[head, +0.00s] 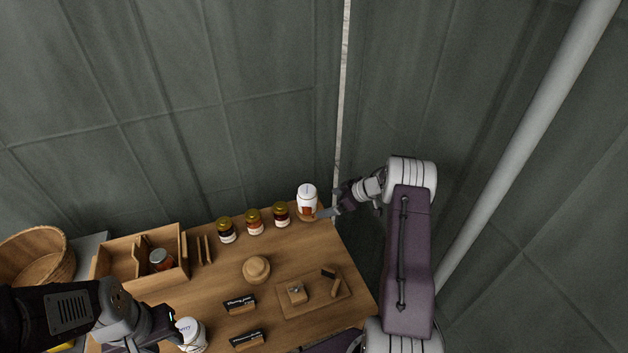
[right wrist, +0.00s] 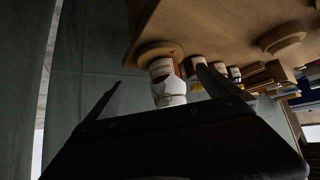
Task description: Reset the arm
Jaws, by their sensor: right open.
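My right gripper (head: 326,213) is at the far right corner of the table, close beside a jar with a white cloth-like cover (head: 307,191). The jar stands upright on a small round wooden stand (head: 303,217). In the right wrist view, which is upside down, the open fingers (right wrist: 160,77) point towards this jar (right wrist: 168,90). It appears between them, and I cannot tell whether they touch it. My left gripper (head: 150,328) is at the lower left beside another white-topped jar (head: 190,335). Its jaws are too dark and partly hidden to read.
Several gold-lidded jars (head: 254,222) line the table's back edge. A wooden crate (head: 118,262) holding a jar and a wicker basket (head: 35,258) stand left. A round wooden piece (head: 256,269), dark label blocks (head: 240,304) and a wooden board (head: 315,303) with small pieces occupy the middle and front.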

